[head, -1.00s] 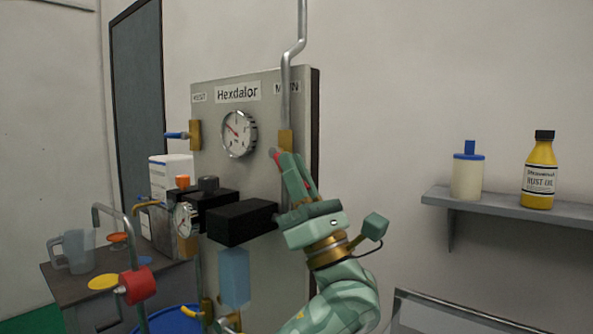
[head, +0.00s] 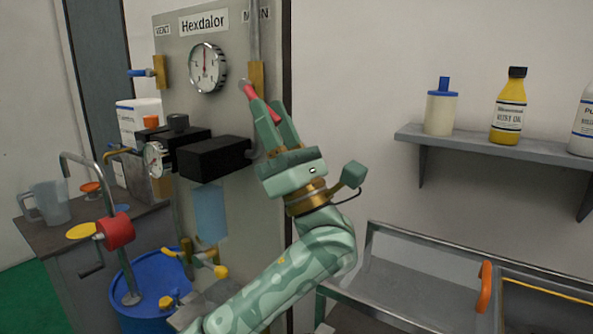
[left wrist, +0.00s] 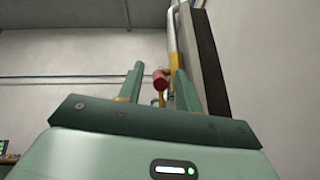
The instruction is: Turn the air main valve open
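The main valve is a brass body (head: 257,77) on the pipe under the "MAIN" label, at the panel's upper right. Its red handle (head: 249,90) slants down and right from it, partly hidden by my fingers. My left gripper (head: 268,118) is at this handle. In the left wrist view its two fingers (left wrist: 159,88) stand apart, with the handle's round red end (left wrist: 160,80) between them and a gap visible. I cannot tell whether a finger touches it. The round gauge (head: 207,68) has its needle pointing about straight up. My right gripper is not in view.
Black boxes (head: 214,158) and a small gauge (head: 155,160) stick out from the panel (head: 222,108) left of my gripper. A blue drum (head: 150,285) stands below. A shelf with bottles (head: 470,145) is on the right wall, above a grey metal trough (head: 430,283).

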